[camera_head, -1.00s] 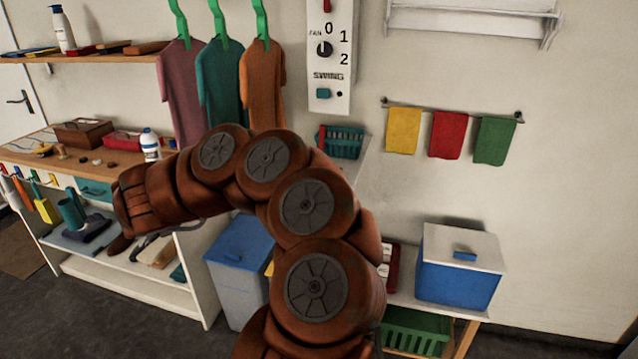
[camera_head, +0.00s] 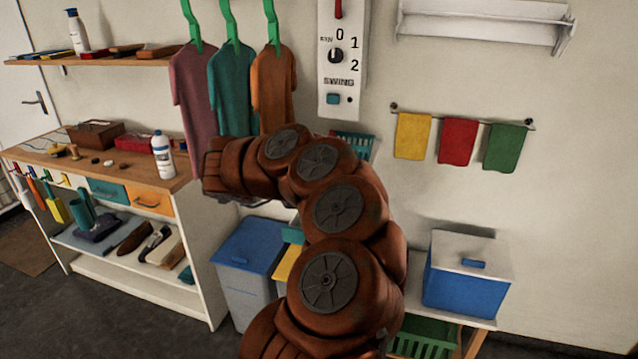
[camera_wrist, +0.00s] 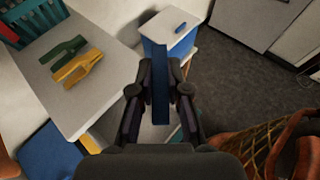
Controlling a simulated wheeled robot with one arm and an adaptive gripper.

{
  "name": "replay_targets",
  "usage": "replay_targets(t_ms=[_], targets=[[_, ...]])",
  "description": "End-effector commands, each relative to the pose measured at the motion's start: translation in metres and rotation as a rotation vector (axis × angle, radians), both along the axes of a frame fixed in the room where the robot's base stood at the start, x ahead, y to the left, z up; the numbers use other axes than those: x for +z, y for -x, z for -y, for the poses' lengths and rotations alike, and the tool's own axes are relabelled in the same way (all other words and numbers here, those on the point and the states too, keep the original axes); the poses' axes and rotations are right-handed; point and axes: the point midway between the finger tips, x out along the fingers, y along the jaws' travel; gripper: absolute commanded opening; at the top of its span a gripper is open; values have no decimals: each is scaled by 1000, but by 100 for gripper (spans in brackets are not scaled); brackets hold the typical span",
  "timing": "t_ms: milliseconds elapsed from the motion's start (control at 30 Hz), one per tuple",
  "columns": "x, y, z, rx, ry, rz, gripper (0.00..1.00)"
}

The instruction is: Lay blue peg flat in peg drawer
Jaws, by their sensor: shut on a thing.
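In the wrist view my gripper (camera_wrist: 159,92) is shut on the blue peg (camera_wrist: 160,72), which stands long and narrow between the two dark fingers. In the head view my arm's end is turned away, and the gripper and peg are hidden behind the arm. A teal drawer (camera_head: 108,192) and an orange drawer (camera_head: 151,203) sit under the wooden worktop (camera_head: 110,165) at the left. Both fronts look closed. No label shows which is the peg drawer. The gripper is right of the drawers and apart from them.
A green peg (camera_wrist: 65,50) and a yellow peg (camera_wrist: 78,70) lie on a white surface in the wrist view. A white bottle (camera_head: 162,155) stands on the worktop above the orange drawer. A blue-lidded bin (camera_head: 245,255) and a blue box (camera_head: 464,285) stand nearby.

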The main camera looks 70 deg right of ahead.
Motion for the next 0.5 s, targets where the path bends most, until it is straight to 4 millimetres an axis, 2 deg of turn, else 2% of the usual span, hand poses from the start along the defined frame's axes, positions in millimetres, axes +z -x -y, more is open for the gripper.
replay_targets(t_ms=[133,500], targets=[[-1,-15,13,2,-2,2,0],[-3,-35,36,-3,1,-7,0]])
